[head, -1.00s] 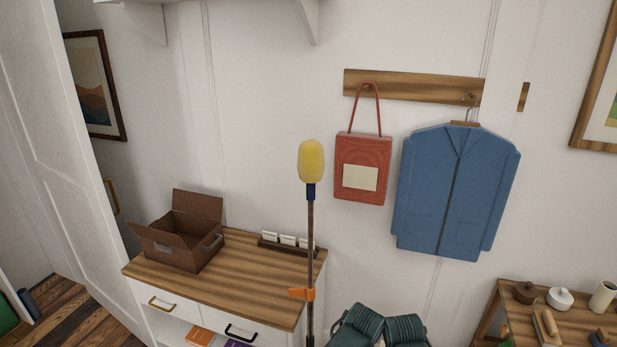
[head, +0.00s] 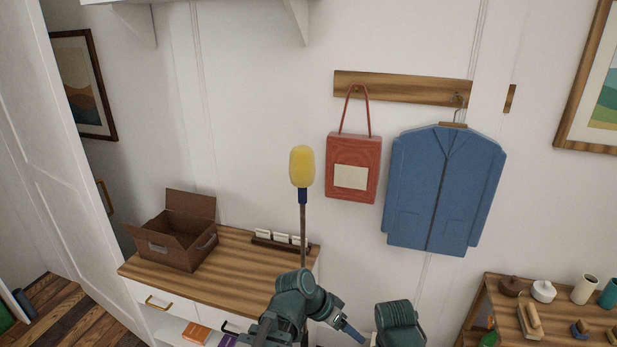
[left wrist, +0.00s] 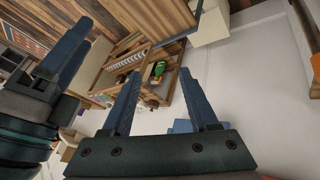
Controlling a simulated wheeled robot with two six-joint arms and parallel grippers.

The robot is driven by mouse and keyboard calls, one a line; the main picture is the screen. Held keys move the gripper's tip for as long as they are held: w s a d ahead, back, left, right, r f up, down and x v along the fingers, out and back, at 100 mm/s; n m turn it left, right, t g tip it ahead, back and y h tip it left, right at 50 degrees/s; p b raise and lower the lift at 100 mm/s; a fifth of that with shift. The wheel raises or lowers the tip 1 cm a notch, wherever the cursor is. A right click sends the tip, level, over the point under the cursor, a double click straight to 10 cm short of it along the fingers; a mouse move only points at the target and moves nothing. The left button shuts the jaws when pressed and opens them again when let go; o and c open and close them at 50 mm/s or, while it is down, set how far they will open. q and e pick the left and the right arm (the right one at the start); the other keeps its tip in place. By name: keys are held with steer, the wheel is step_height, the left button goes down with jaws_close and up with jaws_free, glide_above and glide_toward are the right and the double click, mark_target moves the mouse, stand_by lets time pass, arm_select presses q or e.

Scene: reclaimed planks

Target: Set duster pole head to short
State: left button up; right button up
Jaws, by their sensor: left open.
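The duster pole (head: 303,222) stands upright in front of the wall, with a yellow duster head (head: 302,167) on a dark blue socket. Its lower part, where the orange collar sits, is hidden behind my left arm in the head view. My left gripper (head: 351,332) is low in the head view, its blue fingers right of the pole and apart from it. In the left wrist view the left gripper (left wrist: 160,98) is open, with nothing between its fingers. Part of my right gripper appears at that view's left edge; its opening is unclear. An orange piece (left wrist: 305,32) at the right edge is cut off.
A wooden-topped cabinet (head: 185,283) carries an open brown box (head: 178,240) and a small rack of white cards. A red bag (head: 352,182) and blue jacket (head: 445,190) hang on the wall. A shelf (head: 500,312) with pots stands at right.

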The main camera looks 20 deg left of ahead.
arm_select(q)
steer(key=w+a+r+t+h+p, duration=0.25)
steer(key=w+a+r+t, duration=0.35)
steer(key=r, duration=0.4)
steer(key=n+t+y+p, duration=0.2)
steer(key=t+p, duration=0.1)
steer(key=t, duration=0.5)
glide_toward(310, 187)
steer(key=w+a+f, duration=0.1)
steer(key=a+f, duration=0.2)
steer(key=a, duration=0.1)
steer(key=shift+m+h, duration=0.3)
steer(key=shift+h, duration=0.05)
steer(key=x, duration=1.4)
steer(key=shift+d+f, duration=0.15)
steer(key=shift+d, duration=0.2)
arm_select(e)
step_height(310, 187, up, 7)
steer(key=shift+f, duration=0.2)
arm_select(q)
jaws_close()
